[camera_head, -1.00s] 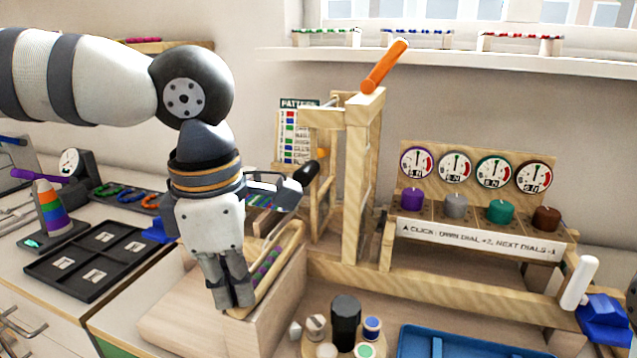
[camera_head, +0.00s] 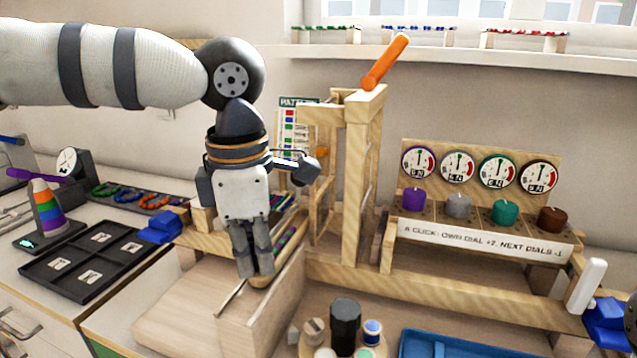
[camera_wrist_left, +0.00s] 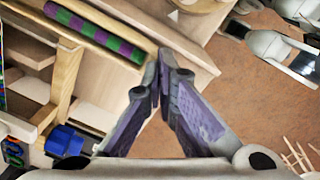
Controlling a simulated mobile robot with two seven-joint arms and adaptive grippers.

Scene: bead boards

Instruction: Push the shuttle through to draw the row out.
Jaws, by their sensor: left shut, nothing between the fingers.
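A light wooden piece with a row of purple and green beads (camera_head: 289,238) lies in the loom's wooden bed; I take it for the shuttle with its row. In the left wrist view the purple-and-green row (camera_wrist_left: 95,32) lies along a wooden channel. My left gripper (camera_head: 256,276) points down at the near end of this piece, shut and empty. In the left wrist view its fingertips (camera_wrist_left: 166,54) meet beside the channel's end; I cannot tell whether they touch it. The gripper hides part of the piece in the head view.
The wooden loom frame (camera_head: 357,185) with an orange handle (camera_head: 386,62) rises to the right. A black tray (camera_head: 70,292) lies left, a blue tray (camera_head: 470,343) at front right. A black cylinder (camera_head: 345,318) stands near the front.

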